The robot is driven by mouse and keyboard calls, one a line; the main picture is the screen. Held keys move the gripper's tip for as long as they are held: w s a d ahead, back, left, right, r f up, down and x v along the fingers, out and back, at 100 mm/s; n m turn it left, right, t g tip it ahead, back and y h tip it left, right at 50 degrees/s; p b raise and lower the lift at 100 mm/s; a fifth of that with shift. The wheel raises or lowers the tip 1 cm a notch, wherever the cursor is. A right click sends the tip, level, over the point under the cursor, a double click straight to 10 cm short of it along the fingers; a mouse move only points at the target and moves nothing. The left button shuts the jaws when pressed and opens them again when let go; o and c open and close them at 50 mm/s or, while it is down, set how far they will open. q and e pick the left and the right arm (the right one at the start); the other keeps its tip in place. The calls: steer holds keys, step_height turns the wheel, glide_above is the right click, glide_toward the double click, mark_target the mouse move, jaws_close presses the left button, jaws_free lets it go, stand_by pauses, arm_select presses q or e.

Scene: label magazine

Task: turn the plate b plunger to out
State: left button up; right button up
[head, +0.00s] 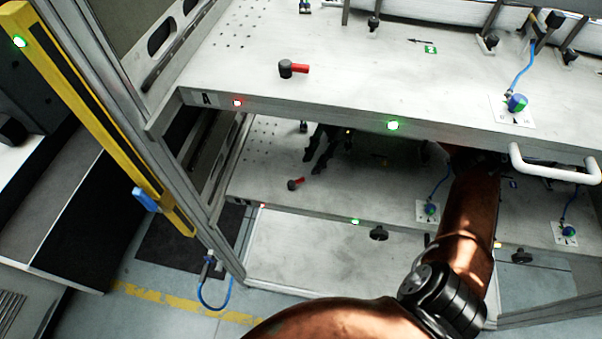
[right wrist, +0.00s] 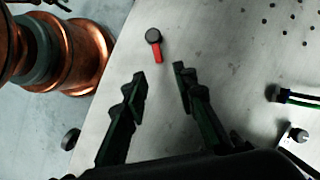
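The lower plate (head: 370,190), under the plate marked A, carries a plunger (head: 295,184) with a dark round knob and a red handle near its left front. The plunger also shows in the right wrist view (right wrist: 154,45), its red handle pointing toward my gripper. My right gripper (head: 314,163) reaches in between the two plates. Its fingers are open and empty in the right wrist view (right wrist: 160,74), with the plunger just beyond the fingertips, apart from them. The lower plate's letter is too small to read. My left gripper is not in view.
The upper plate (head: 350,85) overhangs the lower one and carries a similar red-handled plunger (head: 287,68). A white handle (head: 553,166) is on its right front edge. Blue-hosed valves (head: 430,208) stand on the lower plate at right. A metal frame post and yellow column (head: 90,110) are at left.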

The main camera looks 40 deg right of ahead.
mark_target(301, 179)
steer(key=shift+w+a+f, duration=0.15)
steer(key=shift+w+a, duration=0.05)
steer(key=shift+a, duration=0.8)
steer(key=x, duration=0.1)
steer(key=b+x, duration=0.1)
steer(key=x, duration=0.1)
steer(key=shift+d+f, duration=0.1)
steer(key=shift+f, duration=0.35)
steer(key=shift+a+f, duration=0.25)
steer(key=shift+f, duration=0.1)
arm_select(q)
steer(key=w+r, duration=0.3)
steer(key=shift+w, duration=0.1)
arm_select(e)
steer(key=shift+c, duration=0.6)
jaws_close()
